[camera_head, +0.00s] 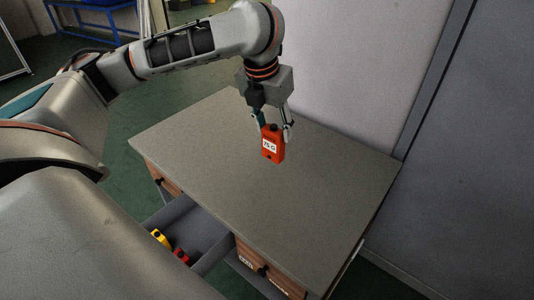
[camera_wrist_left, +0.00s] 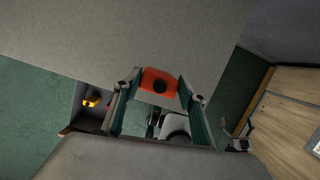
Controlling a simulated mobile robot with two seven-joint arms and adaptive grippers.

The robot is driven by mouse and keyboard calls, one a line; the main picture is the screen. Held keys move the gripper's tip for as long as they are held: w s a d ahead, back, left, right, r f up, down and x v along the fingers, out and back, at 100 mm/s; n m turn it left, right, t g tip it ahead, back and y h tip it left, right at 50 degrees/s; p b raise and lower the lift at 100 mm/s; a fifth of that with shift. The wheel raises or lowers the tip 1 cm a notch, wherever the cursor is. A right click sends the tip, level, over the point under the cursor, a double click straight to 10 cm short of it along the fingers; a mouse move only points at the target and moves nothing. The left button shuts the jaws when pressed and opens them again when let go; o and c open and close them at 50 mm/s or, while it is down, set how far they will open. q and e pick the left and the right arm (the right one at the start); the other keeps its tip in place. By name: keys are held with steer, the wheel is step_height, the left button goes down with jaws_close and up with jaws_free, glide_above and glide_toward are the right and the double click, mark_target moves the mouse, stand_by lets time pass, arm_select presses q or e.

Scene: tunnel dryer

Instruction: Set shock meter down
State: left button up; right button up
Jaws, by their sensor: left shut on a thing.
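The shock meter (camera_head: 272,143) is a small red-orange block with a white label reading "75 G". My left gripper (camera_head: 272,126) is shut on it and holds it upright over the grey desk top (camera_head: 230,190). I cannot tell whether its lower end touches the top. In the left wrist view the red meter (camera_wrist_left: 158,81) sits between the two fingers of the left gripper (camera_wrist_left: 158,92), with the desk top behind it. My right gripper is not in view.
An open drawer (camera_head: 188,221) at the desk's front holds a yellow item (camera_head: 160,238) and a red item (camera_head: 182,256). The desk top is otherwise bare. A pale wall panel (camera_head: 350,60) stands behind the desk. A blue rack (camera_head: 95,18) is at the far left.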

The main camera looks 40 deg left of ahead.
arm_select(q)
step_height(320, 180, down, 20)
stand_by(0.6)
steer(key=shift+s, duration=0.1)
steer(key=o, duration=1.5)
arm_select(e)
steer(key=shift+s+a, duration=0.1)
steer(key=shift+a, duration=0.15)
